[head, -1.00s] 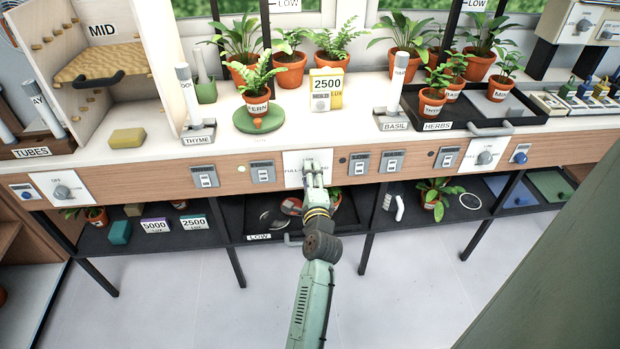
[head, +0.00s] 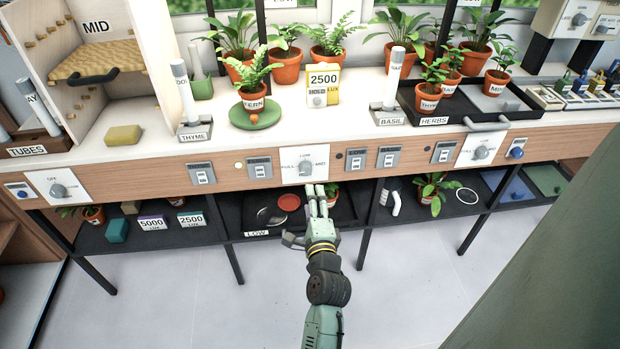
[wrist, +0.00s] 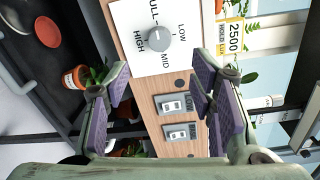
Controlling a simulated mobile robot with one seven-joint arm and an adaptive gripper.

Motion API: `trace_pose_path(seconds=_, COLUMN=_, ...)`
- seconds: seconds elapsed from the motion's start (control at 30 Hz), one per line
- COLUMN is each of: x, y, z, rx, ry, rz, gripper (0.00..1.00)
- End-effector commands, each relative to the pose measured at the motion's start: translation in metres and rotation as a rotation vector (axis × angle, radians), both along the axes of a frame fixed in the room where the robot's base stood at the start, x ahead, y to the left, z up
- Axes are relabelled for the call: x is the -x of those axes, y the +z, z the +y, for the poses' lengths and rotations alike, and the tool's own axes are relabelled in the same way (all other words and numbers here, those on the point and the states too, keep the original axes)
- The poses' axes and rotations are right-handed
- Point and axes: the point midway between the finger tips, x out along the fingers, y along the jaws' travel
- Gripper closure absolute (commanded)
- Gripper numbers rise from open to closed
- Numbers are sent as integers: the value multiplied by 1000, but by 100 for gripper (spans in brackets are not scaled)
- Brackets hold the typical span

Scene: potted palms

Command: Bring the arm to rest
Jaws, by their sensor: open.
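My gripper (head: 316,192) is open and empty in the head view, in front of the bench's lower edge, just below a white dial panel (head: 318,174) with a grey knob (head: 306,168). In the wrist view my gripper (wrist: 165,95) shows two spread fingers with purple pads and nothing between them. The wrist view shows the dial panel (wrist: 140,42) beyond the fingers, with its knob (wrist: 163,33) and the words FULL, LOW, MID and HIGH. The knob stands apart from the fingers.
The benchtop (head: 350,116) holds a fern pot (head: 252,101) on a green saucer (head: 271,117), a 2500 lux card (head: 323,86) and a herbs tray (head: 458,119). A lower shelf (head: 225,226) holds lux blocks and pots. The floor (head: 190,300) in front is clear.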

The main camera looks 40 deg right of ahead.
Motion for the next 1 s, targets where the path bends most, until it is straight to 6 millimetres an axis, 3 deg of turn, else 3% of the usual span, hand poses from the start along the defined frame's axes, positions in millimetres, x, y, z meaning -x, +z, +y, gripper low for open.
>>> trace_pose_path(seconds=0.17, x=8, y=1, z=5, rx=0, ry=0, rz=0, gripper=50)
trace_pose_path(seconds=0.77, x=6, y=2, z=6, rx=2, ry=3, rz=0, gripper=50)
trace_pose_path(seconds=0.87, x=-19, y=20, z=24, rx=57, ry=50, rz=-15, gripper=50)
trace_pose_path(seconds=1.0, x=-75, y=68, z=80, rx=206, ry=164, rz=-55, gripper=50)
